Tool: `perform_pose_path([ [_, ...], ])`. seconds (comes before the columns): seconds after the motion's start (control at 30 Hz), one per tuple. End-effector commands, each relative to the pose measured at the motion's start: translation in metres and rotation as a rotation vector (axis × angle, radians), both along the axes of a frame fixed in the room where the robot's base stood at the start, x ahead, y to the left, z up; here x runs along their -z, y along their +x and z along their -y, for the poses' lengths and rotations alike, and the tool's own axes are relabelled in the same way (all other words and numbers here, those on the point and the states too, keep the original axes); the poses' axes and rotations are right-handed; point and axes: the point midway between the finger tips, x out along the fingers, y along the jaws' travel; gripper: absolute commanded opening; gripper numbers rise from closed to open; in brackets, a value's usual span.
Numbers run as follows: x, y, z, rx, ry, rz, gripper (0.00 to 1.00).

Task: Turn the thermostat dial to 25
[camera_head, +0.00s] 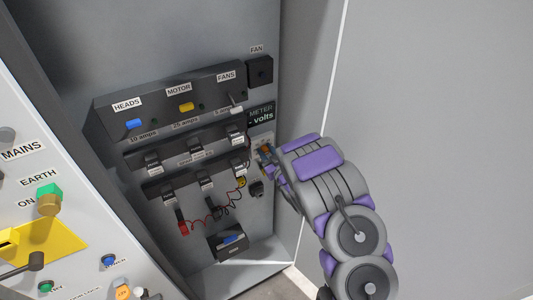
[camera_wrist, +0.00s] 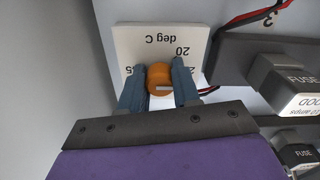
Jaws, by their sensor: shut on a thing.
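The thermostat (camera_wrist: 145,38) is a white plate marked "deg C", seen upside down in the wrist view, with a "20" showing and other numbers partly covered by my fingers. Its orange dial (camera_wrist: 160,78) sits between my two fingertips, with a pale mark on its front. My gripper (camera_wrist: 158,88) is shut on the dial, one blue-grey finger on each side. In the head view my gripper (camera_head: 267,160) reaches the right side of the panel, and the plate (camera_head: 263,140) is mostly hidden behind it. I cannot read the dial's setting.
The black meter (camera_head: 261,115) is just above, and a cabinet side wall (camera_head: 299,130) is close on the right.

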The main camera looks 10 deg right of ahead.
Motion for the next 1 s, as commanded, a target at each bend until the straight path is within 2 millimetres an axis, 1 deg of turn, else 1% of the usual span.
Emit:
perform_pose_path([
  [0.33,0.0009,-0.0003,-0.0005,-0.001,-0.002,-0.002,0.01],
  [0.37,0.0008,-0.0001,-0.0004,-0.001,-0.002,-0.002,0.33],
  [0.6,-0.0015,-0.0013,-0.0003,0.0,-0.001,0.002,0.56],
  [0.87,-0.0018,-0.002,0.0,-0.001,-0.001,0.003,0.57],
  [1.0,-0.0019,-0.0099,0.0028,0.0,-0.002,0.002,0.57],
])
